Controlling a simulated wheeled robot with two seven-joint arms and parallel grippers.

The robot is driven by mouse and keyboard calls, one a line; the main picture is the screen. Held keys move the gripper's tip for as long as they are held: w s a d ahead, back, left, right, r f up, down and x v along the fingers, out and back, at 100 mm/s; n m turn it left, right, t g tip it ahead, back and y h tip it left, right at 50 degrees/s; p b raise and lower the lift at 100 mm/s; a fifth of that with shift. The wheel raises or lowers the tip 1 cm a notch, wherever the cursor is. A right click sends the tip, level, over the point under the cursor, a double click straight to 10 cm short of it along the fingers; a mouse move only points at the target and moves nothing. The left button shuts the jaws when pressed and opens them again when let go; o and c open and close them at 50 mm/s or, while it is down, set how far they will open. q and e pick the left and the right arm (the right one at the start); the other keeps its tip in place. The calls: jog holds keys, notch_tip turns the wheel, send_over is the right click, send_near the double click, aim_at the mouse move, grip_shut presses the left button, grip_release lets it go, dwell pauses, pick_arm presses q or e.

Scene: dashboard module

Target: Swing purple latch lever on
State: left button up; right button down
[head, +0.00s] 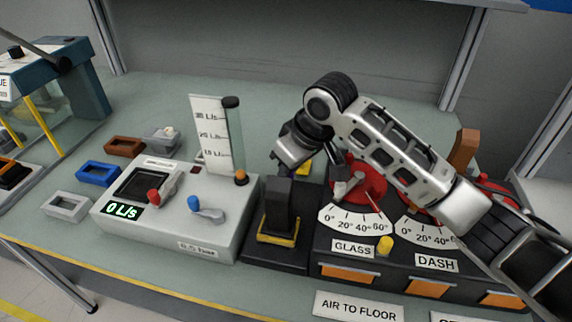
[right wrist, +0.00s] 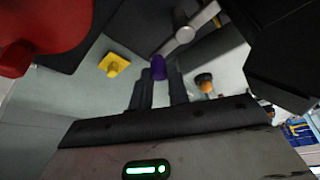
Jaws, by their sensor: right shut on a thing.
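The purple knob of the latch lever (right wrist: 158,68) shows between the two dark fingertips of my right gripper (right wrist: 158,88) in the right wrist view. The fingers are shut on it. In the head view my right gripper (head: 287,166) reaches in from the right, just above and behind an upright black block (head: 281,203) with a yellow base. The lever is almost wholly hidden there by the gripper and block. I cannot tell its angle. My left gripper is not in view.
A grey flow unit (head: 215,226) with red and blue levers and a "0 L/s" display stands to the left. The dark dial panel (head: 385,262), with GLASS and DASH scales, lies right, under my right arm. Small brown, blue and grey trays sit at the left.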

jog(key=shift+d+m+t, duration=0.2)
jog(key=shift+m+t, duration=0.1)
jog(key=shift+m, duration=0.3)
jog(key=c, duration=1.3)
grip_release()
jog(key=shift+d, duration=0.1)
jog(key=shift+c, duration=0.2)
jog(key=v, duration=1.6)
jog(key=shift+a, duration=0.3)
jog(key=shift+s, duration=0.1)
